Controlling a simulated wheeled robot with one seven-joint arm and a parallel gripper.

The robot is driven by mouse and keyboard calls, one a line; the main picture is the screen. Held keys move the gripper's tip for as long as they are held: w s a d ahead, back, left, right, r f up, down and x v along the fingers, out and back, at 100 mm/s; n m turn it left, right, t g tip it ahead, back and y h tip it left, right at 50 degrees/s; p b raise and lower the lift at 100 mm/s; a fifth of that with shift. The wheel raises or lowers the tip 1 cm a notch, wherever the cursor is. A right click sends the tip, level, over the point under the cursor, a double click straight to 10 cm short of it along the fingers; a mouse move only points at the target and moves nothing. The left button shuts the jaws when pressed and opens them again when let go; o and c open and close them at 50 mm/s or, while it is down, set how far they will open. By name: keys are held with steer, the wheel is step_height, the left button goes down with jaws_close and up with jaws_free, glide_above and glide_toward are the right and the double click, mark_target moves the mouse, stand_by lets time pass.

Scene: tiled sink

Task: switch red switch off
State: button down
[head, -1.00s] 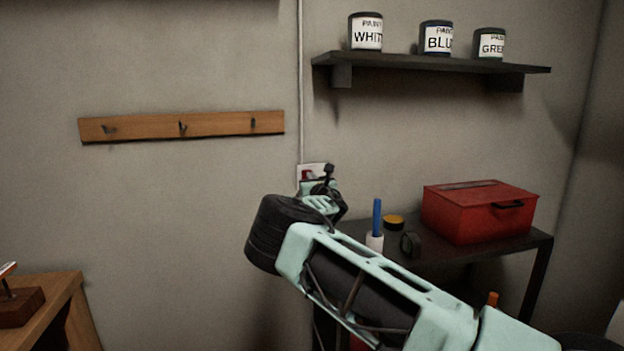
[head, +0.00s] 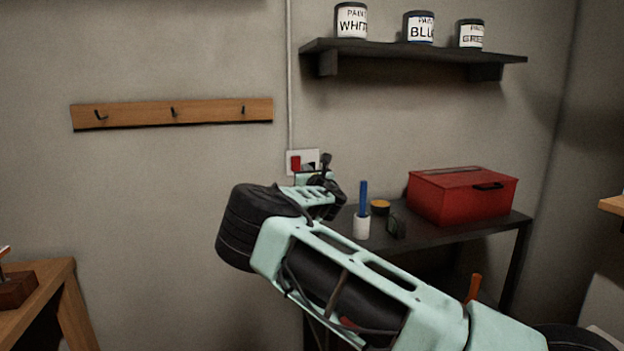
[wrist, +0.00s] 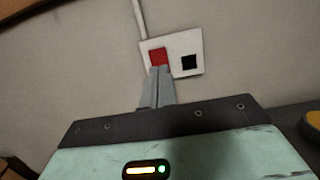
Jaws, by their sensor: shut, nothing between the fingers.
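The red switch (head: 295,163) is on the left half of a white wall plate (head: 312,154), partly hidden by my gripper in the head view. In the wrist view the red switch (wrist: 159,57) sits beside a black square (wrist: 189,62) on the white plate (wrist: 200,42). My gripper (wrist: 160,70) is shut and empty. Its fingertips overlap the lower edge of the red switch in the wrist view; I cannot tell whether they touch it. In the head view my gripper is mostly hidden behind my own wrist.
A grey conduit (head: 289,80) runs up from the plate. A dark table (head: 440,233) at right holds a red toolbox (head: 462,197) and a white-and-blue item (head: 362,222). A shelf (head: 420,56) with paint cans is above. A hook rail (head: 170,112) is at left.

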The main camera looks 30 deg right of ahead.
steer(key=v, duration=0.3)
steer(key=r+b+v, duration=0.1)
steer(key=v, duration=0.1)
steer(key=shift+s+a, duration=0.1)
steer(key=shift+s, duration=0.3)
steer(key=shift+f, duration=0.1)
